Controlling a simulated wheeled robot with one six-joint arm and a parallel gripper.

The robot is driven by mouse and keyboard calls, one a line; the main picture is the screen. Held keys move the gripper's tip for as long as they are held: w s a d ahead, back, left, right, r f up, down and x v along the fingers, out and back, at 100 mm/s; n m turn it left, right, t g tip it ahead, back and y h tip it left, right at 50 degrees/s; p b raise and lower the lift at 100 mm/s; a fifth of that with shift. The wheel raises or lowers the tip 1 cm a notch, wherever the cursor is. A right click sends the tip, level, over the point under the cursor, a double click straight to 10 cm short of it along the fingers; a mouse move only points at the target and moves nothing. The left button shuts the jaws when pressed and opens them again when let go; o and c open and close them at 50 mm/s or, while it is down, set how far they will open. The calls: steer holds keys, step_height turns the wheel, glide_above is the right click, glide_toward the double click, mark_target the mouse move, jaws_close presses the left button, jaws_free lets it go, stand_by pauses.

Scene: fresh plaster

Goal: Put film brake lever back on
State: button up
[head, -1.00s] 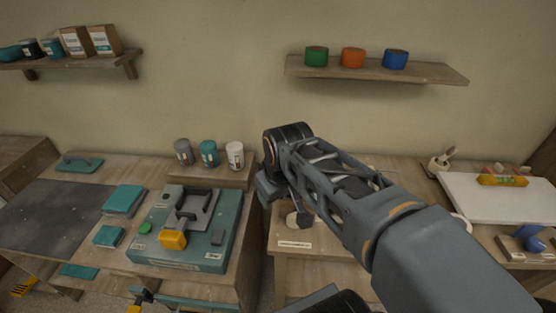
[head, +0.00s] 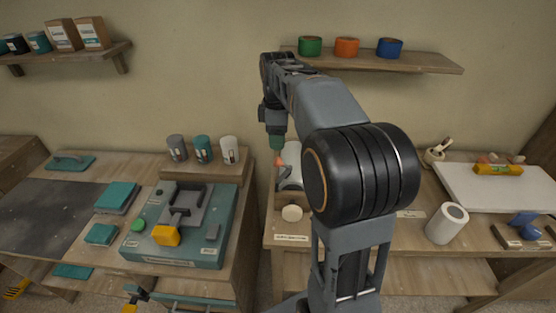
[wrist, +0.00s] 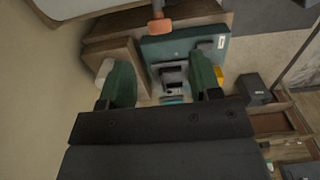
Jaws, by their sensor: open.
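My gripper (head: 277,146) points down over the left part of the right-hand bench. In the wrist view its two green fingers (wrist: 162,82) are apart with nothing held between them. A grey lever-like piece with an orange-red end (head: 279,160) shows just below the fingers; it looks like the film brake lever. An orange end on a grey bar also shows in the wrist view (wrist: 160,27), beyond the fingertips. A white roll (head: 292,165) is beside it, partly hidden by my arm. I cannot tell how the lever is seated.
A teal press-like device (head: 205,245) with a yellow handle stands on the left bench. Three small pots (head: 203,150) stand on a raised ledge. A white cylinder (head: 447,223) and a white board (head: 505,200) are on the right. A wall shelf (head: 420,62) holds three coloured rolls.

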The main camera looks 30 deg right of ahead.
mark_target(278, 158)
step_height(278, 158, down, 8)
steer(key=shift+f, duration=0.25)
steer(key=shift+c, duration=0.3)
jaws_close()
stand_by(0.4)
